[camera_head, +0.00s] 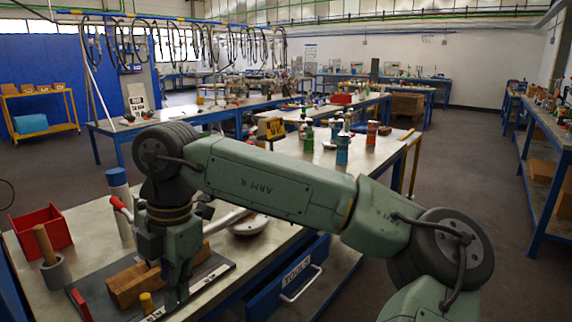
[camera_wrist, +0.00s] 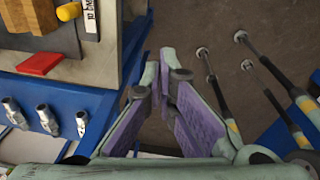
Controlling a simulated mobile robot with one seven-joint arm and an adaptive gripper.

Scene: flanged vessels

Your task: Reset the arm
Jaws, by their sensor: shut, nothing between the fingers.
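My gripper (camera_head: 177,296) points down at the near side of the workbench, in front of the wooden block (camera_head: 128,284) in the head view. Its fingers also show in the wrist view (camera_wrist: 160,72), close together at the tips with nothing between them. My green arm stretches across the head view from the lower right, bent at the elbow and wrist. In the wrist view the fingertips lie over dark floor beside the bench edge. Their exact height cannot be told.
On the bench are a red bin (camera_head: 42,229), a grey mat (camera_head: 208,272), a wooden-handled tool (camera_head: 45,245) and a round pale dish (camera_head: 250,225). A blue TOOLS drawer (camera_head: 290,280) juts from the front.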

